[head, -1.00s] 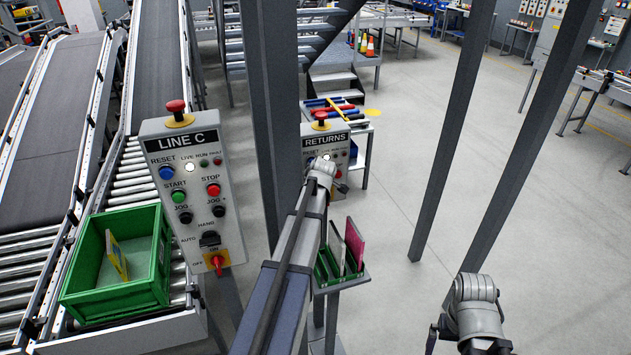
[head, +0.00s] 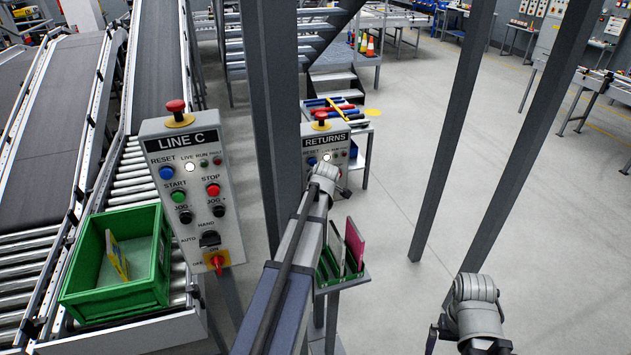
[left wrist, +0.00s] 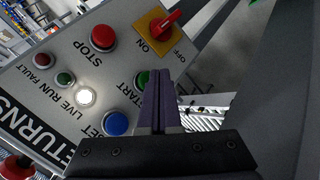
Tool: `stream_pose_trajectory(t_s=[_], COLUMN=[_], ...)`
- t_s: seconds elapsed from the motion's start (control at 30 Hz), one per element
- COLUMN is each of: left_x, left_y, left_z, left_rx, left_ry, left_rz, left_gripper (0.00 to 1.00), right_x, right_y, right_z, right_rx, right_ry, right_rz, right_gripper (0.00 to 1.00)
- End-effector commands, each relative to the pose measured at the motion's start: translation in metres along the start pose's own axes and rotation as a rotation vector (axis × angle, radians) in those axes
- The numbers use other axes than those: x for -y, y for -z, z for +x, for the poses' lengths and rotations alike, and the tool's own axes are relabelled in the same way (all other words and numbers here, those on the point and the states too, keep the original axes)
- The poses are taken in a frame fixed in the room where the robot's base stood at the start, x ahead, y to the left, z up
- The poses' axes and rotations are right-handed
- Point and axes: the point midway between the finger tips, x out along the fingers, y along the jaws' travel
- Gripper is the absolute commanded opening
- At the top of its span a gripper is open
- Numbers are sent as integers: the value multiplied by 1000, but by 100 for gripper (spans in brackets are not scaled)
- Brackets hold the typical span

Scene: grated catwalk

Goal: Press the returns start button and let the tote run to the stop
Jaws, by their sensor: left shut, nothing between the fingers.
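The grey RETURNS panel (head: 322,141) stands mid-view and fills the left of the left wrist view (left wrist: 62,92). Its green START button (left wrist: 141,79) is partly covered by my left gripper (left wrist: 158,76), which is shut and empty. The fingertips overlap the button's edge; contact cannot be told. The white LIVE lamp (left wrist: 86,97) is lit; the RUN lamp (left wrist: 65,79) looks dark. In the head view my left arm hides the panel's lower part and its own fingers. A green tote (head: 118,292) with a yellow item stands on rollers at left. My right gripper's fingers are not visible.
The LINE C panel (head: 192,190) stands left of my left arm, with its own START button. Grey posts (head: 268,110) rise beside the RETURNS panel. A tray with upright books (head: 354,243) sits below it. Open floor lies to the right.

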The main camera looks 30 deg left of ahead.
Motion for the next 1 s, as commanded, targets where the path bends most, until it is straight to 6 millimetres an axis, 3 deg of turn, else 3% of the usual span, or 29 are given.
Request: stream_pose_trajectory(t_s=[0.47, 1.0], left_x=[4, 27], left_y=[-3, -26], left_z=[-4, -36], left_rx=[1, 0], left_ry=[1, 1], left_rz=[0, 0], left_gripper=[0, 0], right_x=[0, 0], right_y=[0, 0], right_z=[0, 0], right_rx=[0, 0], right_ry=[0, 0], right_rz=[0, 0], right_gripper=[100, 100])
